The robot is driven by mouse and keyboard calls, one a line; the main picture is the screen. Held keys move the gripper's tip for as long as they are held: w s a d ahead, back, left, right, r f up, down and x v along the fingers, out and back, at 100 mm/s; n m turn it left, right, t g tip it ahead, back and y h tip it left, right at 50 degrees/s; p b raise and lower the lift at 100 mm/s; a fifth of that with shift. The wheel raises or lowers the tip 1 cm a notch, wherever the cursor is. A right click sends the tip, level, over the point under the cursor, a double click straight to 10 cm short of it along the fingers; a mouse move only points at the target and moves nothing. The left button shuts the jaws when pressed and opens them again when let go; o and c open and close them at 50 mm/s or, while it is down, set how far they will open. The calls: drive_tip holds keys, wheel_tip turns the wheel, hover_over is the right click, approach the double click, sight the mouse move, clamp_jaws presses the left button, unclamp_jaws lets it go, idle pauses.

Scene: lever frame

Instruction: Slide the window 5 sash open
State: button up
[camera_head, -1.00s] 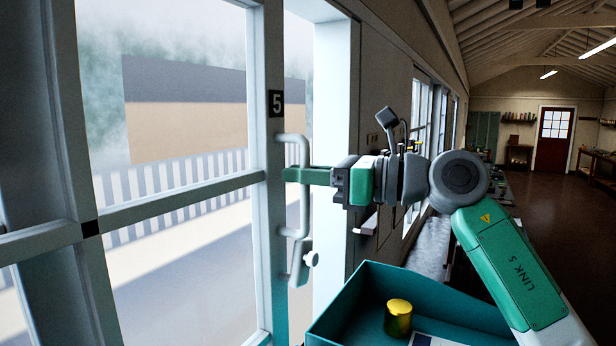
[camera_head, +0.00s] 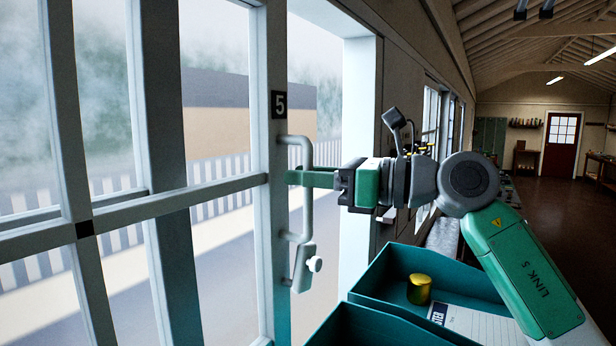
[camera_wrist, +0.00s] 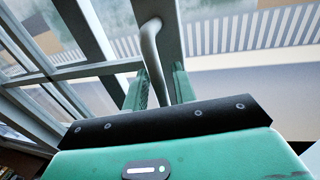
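The window 5 sash (camera_head: 277,220) is a pale glazed frame with a black "5" plate (camera_head: 279,104) on its right stile. A white bar handle (camera_head: 306,225) stands on that stile, with a knobbed latch (camera_head: 305,266) below it. An open gap shows between the stile and the white jamb (camera_head: 361,130) at right. My gripper (camera_head: 292,178) reaches the handle from the right with its green fingers. The exact contact is partly hidden.
A teal open box (camera_head: 375,279) sits below my arm, holding a brass cylinder (camera_head: 419,290) and a printed sheet (camera_head: 475,324). Another teal wall (camera_head: 350,325) stands nearer. A wall with more windows runs along the right; open floor (camera_head: 545,205) lies farther right.

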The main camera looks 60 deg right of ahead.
drive_tip(key=s+d+b, duration=0.1)
drive_tip(key=s, duration=0.6)
drive_tip(key=shift+s, duration=0.35)
idle(0.4)
